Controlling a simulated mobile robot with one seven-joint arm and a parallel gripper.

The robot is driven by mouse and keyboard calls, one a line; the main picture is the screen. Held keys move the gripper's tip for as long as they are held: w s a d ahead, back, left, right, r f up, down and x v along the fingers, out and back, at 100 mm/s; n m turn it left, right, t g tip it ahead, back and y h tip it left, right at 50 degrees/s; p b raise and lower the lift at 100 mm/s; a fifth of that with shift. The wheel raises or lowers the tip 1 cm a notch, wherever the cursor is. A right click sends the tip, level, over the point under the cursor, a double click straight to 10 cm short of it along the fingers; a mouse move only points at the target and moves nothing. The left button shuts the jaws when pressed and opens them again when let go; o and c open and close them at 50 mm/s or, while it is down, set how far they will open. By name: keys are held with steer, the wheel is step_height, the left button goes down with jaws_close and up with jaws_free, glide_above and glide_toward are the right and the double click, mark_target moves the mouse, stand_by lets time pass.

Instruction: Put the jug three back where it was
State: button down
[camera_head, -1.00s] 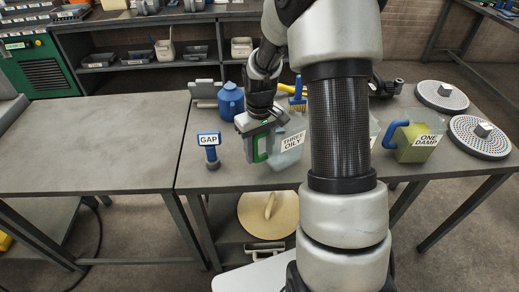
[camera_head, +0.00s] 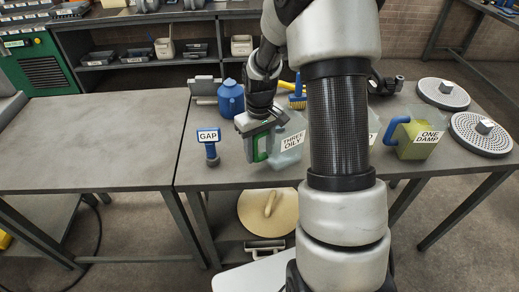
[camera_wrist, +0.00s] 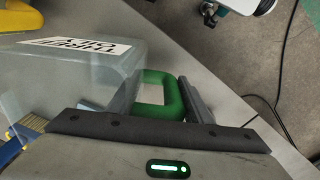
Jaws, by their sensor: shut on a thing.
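Jug three (camera_head: 291,151) is clear, with a white label reading THREE OILY and a green handle (camera_head: 261,148). It is upright at the bench's near side, partly behind my arm. I cannot tell whether its base touches the bench. My gripper (camera_head: 257,148) points down and is shut on the green handle, to the left of the jug's body. In the wrist view the jug (camera_wrist: 75,80) is on the left, its handle (camera_wrist: 160,88) between my gripper's fingers (camera_wrist: 165,100).
A GAP sign on a blue stand (camera_head: 210,150) is left of the jug. A blue can (camera_head: 231,98) and a brush (camera_head: 298,98) are behind. The ONE DAMP jug (camera_head: 416,142) and two perforated discs (camera_head: 443,95) are right. Another labelled jug is mostly hidden by my arm. The left bench (camera_head: 90,145) is clear.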

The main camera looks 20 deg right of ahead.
steer(key=shift+f, duration=0.15)
stand_by(0.3)
jaws_free()
stand_by(0.6)
steer(key=shift+r+p, duration=3.1)
steer(key=shift+r, duration=1.4)
steer(key=shift+r, duration=0.1)
